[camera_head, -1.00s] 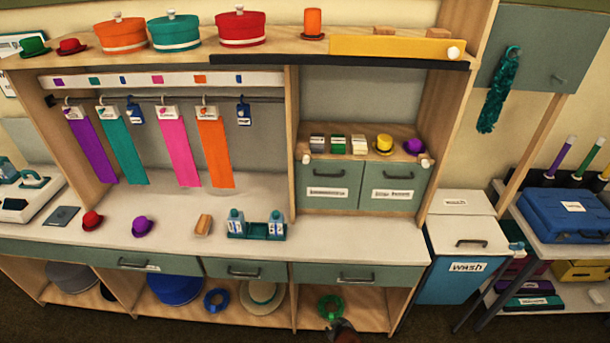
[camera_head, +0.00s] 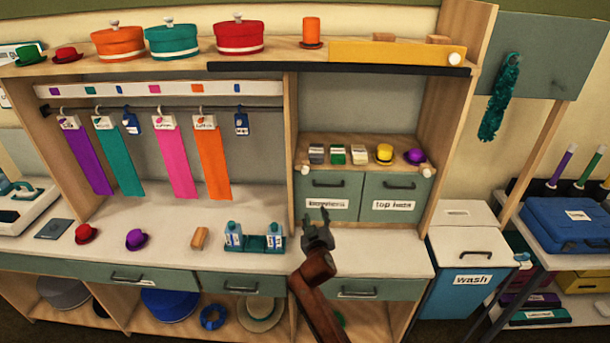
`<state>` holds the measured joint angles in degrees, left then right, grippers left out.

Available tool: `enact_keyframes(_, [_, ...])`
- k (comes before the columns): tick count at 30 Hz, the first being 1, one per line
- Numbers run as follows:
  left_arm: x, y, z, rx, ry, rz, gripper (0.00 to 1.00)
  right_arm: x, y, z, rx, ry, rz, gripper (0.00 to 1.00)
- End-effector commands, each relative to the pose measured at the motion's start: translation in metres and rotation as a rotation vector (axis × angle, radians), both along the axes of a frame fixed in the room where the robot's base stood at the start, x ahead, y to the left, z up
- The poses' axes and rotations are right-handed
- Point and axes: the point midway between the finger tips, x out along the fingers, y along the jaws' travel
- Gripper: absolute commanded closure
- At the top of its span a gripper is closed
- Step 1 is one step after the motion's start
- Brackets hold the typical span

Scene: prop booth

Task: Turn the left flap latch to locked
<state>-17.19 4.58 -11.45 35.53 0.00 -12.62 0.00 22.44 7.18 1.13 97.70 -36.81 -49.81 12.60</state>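The left flap (camera_head: 329,187) is a grey-green door with a dark bar handle and a label that seems to read "bowlers". A small pale round knob (camera_head: 305,170), perhaps its latch, sits at its upper left corner; its setting is too small to read. The right flap (camera_head: 394,196), labelled "top hats", is beside it, with a similar knob (camera_head: 426,172) at its upper right. Both flaps look closed. My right gripper (camera_head: 316,222) is in front of the left flap's lower edge, below the knob and apart from it. Its fingers look spread and empty. My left gripper is out of view.
Small boxes and two little hats stand on the shelf (camera_head: 350,141) above the flaps. The counter below the right flap is clear.

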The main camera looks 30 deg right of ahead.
Motion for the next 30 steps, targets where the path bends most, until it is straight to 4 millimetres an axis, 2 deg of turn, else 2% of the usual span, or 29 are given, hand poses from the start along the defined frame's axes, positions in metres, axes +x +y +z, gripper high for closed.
enact_keyframes(1, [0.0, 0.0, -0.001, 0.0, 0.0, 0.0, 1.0, 0.015, 0.004, 0.03, -0.02, -0.049, 0.002, 0.63])
enact_keyframes(3, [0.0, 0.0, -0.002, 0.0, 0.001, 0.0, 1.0, 0.029, 0.009, 0.063, -0.046, -0.103, 0.005, 0.63])
enact_keyframes(6, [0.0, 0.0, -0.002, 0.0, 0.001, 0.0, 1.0, 0.04, 0.014, 0.094, -0.07, -0.154, 0.006, 0.63])
enact_keyframes(9, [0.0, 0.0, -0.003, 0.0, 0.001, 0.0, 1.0, 0.046, 0.015, 0.108, -0.082, -0.176, 0.006, 0.63])
enact_keyframes(14, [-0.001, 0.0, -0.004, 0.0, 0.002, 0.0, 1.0, 0.06, 0.008, 0.109, -0.085, -0.177, 0.005, 0.63])
enact_keyframes(24, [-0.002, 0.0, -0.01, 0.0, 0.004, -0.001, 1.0, 0.105, -0.013, 0.109, -0.084, -0.177, 0.007, 0.63])
enact_keyframes(30, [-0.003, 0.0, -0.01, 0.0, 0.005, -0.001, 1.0, 0.114, -0.018, 0.109, -0.083, -0.177, 0.007, 0.63])
